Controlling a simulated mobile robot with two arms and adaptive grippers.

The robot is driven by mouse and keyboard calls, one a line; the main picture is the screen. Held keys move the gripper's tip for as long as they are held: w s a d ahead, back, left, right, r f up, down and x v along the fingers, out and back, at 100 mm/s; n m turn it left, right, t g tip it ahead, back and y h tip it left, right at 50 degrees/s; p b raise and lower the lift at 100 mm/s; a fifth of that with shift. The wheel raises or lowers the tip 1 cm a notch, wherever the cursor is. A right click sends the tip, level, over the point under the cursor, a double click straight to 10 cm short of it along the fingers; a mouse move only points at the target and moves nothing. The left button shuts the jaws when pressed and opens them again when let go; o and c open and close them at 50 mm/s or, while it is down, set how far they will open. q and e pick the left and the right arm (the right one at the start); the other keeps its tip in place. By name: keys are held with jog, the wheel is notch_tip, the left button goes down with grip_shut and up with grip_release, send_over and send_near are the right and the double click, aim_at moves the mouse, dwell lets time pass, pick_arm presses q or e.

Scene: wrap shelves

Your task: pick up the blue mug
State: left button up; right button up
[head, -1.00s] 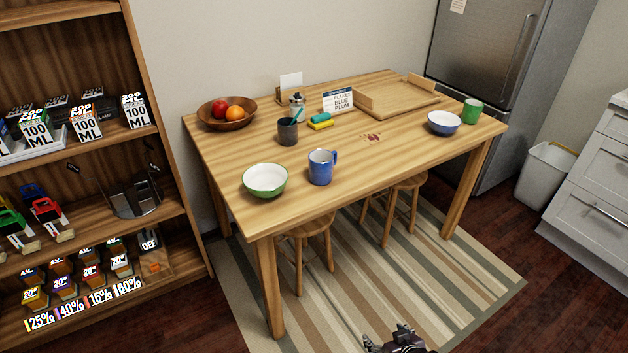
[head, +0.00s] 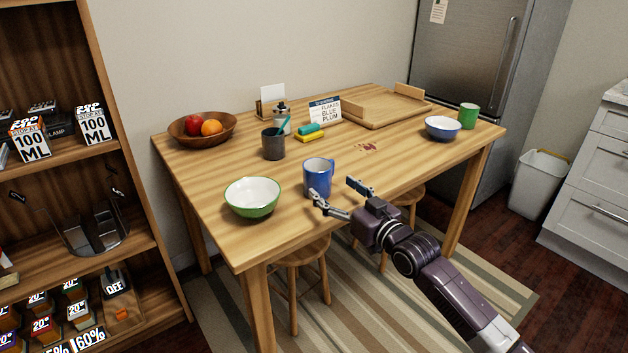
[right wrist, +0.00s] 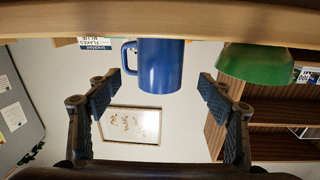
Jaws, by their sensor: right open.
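The blue mug (head: 316,180) stands upright near the front edge of the wooden table (head: 215,165), its handle toward the right. My right gripper (head: 339,192) is open and empty, just in front of the mug at the table's edge. In the right wrist view, which appears upside down, the mug (right wrist: 160,66) lies ahead, between the lines of the two open fingers (right wrist: 160,88). A gap seems to remain between fingertips and mug. My left gripper is out of view.
A green bowl (head: 252,202) stands close left of the mug. A dark cup (head: 273,147) is behind it. A blue bowl (head: 443,132) and a green cup (head: 468,116) stand far right. Stools (head: 297,262) are under the table. Shelves (head: 130,245) rise at left.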

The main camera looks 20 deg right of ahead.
aim_at(326, 181)
jog(key=shift+w+a+r, duration=0.15)
jog(key=shift+w+r, duration=0.05)
jog(key=shift+w, duration=0.3)
jog(key=b+x, duration=0.1)
jog(key=x, duration=0.3)
jog(key=shift+w+f, duration=0.1)
jog(key=shift+w+a, duration=0.2)
jog(key=shift+w, duration=0.4)
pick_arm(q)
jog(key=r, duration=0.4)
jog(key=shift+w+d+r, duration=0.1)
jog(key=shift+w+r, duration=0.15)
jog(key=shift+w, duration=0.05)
pick_arm(e)
jog(key=c, duration=1.3)
jog(key=shift+c, duration=0.8)
